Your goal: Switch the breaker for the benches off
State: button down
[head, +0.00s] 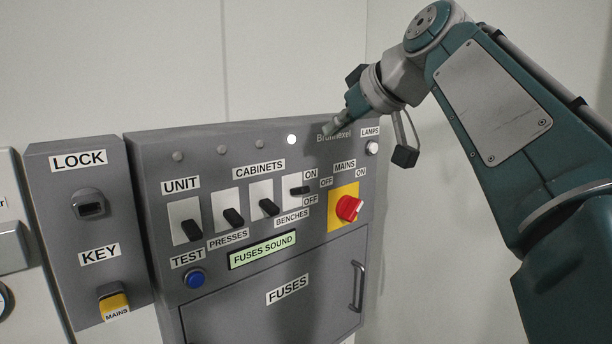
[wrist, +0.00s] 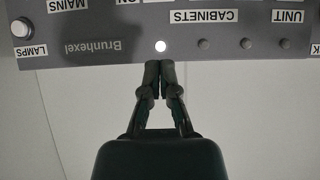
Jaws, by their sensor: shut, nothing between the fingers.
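The benches breaker (head: 299,191) is the rightmost of the row of dark levers on white plates, with BENCHES below it and ON and OFF beside it. Its lever sits higher than the others, toward ON. The round lamp (head: 291,139) above it is lit white; it also shows in the wrist view (wrist: 160,46). My gripper (head: 332,128) is up near the panel's top edge, above and right of the breaker. In the wrist view its fingertips (wrist: 160,66) are together and empty, in line with the lit lamp. The wrist view does not show the breaker levers.
The unit (head: 191,229), presses (head: 233,217) and cabinets (head: 269,207) levers point down, with unlit lamps above. A red mains knob (head: 348,208) on yellow sits right of the benches breaker. Below are a blue test button (head: 194,278), a FUSES SOUND display (head: 262,250) and a fuses door handle (head: 358,286).

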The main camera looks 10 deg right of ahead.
aim_at(290, 172)
jog(key=shift+w, duration=0.1)
jog(key=x, duration=1)
jog(key=shift+s+d+f, duration=0.1)
jog(key=shift+s+f, duration=0.25)
jog(key=shift+f, duration=0.45)
jog(key=shift+s+d+f, duration=0.15)
jog(key=shift+f, duration=0.4)
jog(key=shift+s+d+f, duration=0.15)
jog(key=shift+f, duration=0.35)
jog(key=shift+s+d+f+t+y, duration=0.1)
jog(key=shift+s+f+t+y, duration=0.2)
jog(key=shift+t, duration=0.2)
jog(key=shift+s+d+f+t+y, duration=0.1)
jog(key=shift+f+t+y, duration=0.1)
jog(key=shift+t+y, duration=0.25)
jog(key=shift+f+t, duration=0.1)
jog(key=shift+t, duration=0.15)
jog(key=shift+s+d+f, duration=0.15)
jog(key=shift+f, duration=0.3)
jog(key=shift+s+d+f, duration=0.1)
jog(key=shift+f, duration=0.3)
jog(key=shift+r, duration=0.15)
